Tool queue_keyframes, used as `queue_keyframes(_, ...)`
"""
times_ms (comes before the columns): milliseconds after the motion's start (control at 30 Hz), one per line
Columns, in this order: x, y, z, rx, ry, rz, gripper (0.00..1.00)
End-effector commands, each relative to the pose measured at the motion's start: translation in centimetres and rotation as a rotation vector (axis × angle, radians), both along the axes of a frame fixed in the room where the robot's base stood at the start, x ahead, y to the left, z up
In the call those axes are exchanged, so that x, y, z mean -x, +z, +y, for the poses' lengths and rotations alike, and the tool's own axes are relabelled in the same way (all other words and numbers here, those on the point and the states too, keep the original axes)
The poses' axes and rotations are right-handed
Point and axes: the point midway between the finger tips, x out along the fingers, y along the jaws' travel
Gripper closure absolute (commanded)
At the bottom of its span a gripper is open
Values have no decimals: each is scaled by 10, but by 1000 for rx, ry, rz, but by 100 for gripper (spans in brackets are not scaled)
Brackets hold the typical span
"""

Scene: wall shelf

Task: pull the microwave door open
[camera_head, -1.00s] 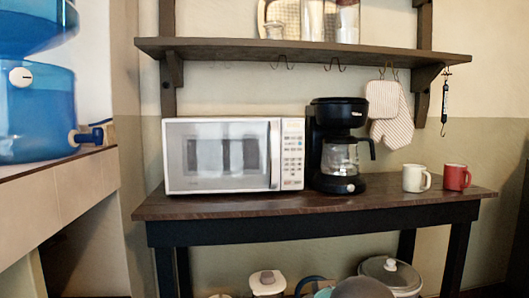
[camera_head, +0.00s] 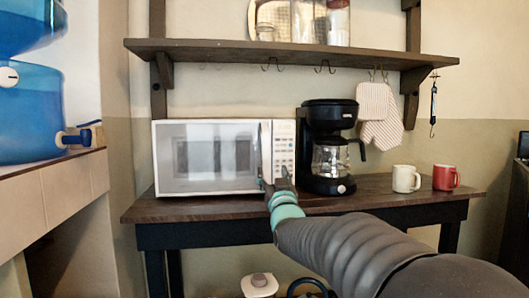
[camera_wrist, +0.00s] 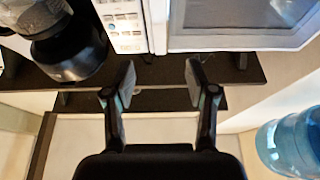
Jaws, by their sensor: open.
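The white microwave (camera_head: 210,185) stands on the dark wooden table, and its door (camera_head: 205,130) looks shut. The vertical door handle (camera_head: 260,140) is between the window and the button panel (camera_head: 284,150). My gripper (camera_head: 272,183) is in front of the microwave's lower right part and hides the handle's lower end. The wrist view is upside down; there my gripper (camera_wrist: 160,76) is open and empty, its two fingers apart. The handle (camera_wrist: 158,25) lies ahead, lined up with the gap between the fingers. The door (camera_wrist: 235,25) and button panel (camera_wrist: 122,25) are on either side of it.
A black coffee maker (camera_head: 330,115) stands close to the right of the microwave. A white mug (camera_head: 404,179) and a red mug (camera_head: 441,179) are farther right. A shelf (camera_head: 290,52) with hooks hangs above. A blue water jug (camera_head: 30,115) is at the left.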

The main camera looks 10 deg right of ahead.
Motion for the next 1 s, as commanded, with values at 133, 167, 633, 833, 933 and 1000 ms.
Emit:
queue_keyframes(133, -24, 12, 0, 0, 0, 1, 44)
queue_keyframes(167, -30, 14, 0, 0, 0, 2, 44)
queue_keyframes(633, -101, 43, 0, 1, 2, 3, 44)
queue_keyframes(833, -113, 47, 0, 1, 2, 3, 44)
queue_keyframes(933, -114, 47, 0, 1, 2, 3, 44)
queue_keyframes(1000, -114, 47, 0, 1, 2, 3, 44)
